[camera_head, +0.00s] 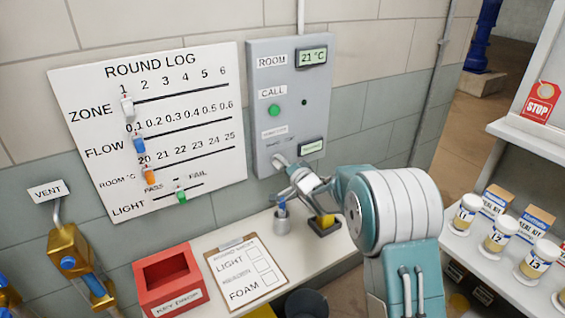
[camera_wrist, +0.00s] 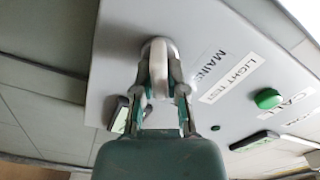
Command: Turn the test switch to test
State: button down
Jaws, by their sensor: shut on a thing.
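The test switch shows in the wrist view as a pale grey knob with a raised grip bar (camera_wrist: 158,68) on the grey panel. My gripper (camera_wrist: 162,92) is shut on the bar, one finger on each side. Labels reading LIGHT TEST (camera_wrist: 231,79) and MAINS lie beside the knob. In the head view the switch (camera_head: 279,160) is at the panel's lower left, and my gripper (camera_head: 294,173) reaches it from the lower right. My gripper hides part of the switch there, and I cannot tell which position it points to.
The grey panel (camera_head: 322,103) also carries a green call button (camera_head: 274,111) and a room display (camera_head: 312,57) reading 21 °C.

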jog(key=shift+w+d+r, duration=0.1)
jog(key=shift+w+r, duration=0.05)
jog(key=c, duration=0.9)
grip_release()
jog(key=shift+o, duration=1.1)
jog(key=shift+w, duration=0.15)
jog(key=v, duration=1.2)
jog(key=shift+f, duration=0.25)
